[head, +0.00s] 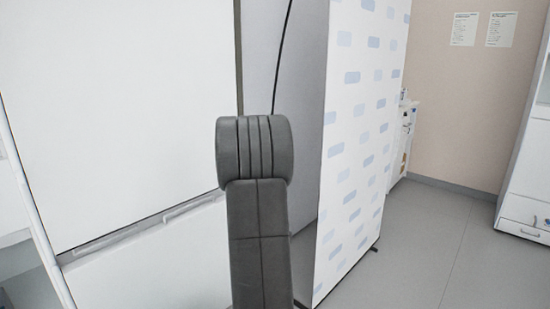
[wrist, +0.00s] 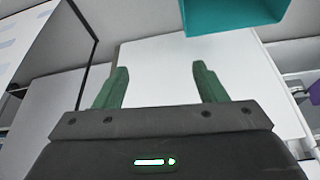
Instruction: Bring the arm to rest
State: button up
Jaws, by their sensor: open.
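My gripper (wrist: 159,72) shows in the wrist view with its two green fingers spread apart. Nothing is between the fingers, and a pale white panel lies behind them. In the head view, a dark grey link of my arm (head: 258,220) stands upright in the middle of the picture. My gripper does not show in the head view.
A white screen with blue dashes (head: 360,130) stands close to the right of my arm. A large white panel (head: 120,110) is at left. Grey floor (head: 440,240) is clear at right. A teal object (wrist: 230,14) hangs at the top of the wrist view.

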jog(key=w+d+r+m+t+h+p, duration=0.1)
jog(key=d+r+m+p, duration=0.3)
jog(key=m, duration=0.4)
jog(key=shift+w+d+r+h, duration=0.5)
jog(key=shift+r+h, duration=0.4)
jog(key=shift+r, duration=0.45)
jog(key=shift+s, duration=0.1)
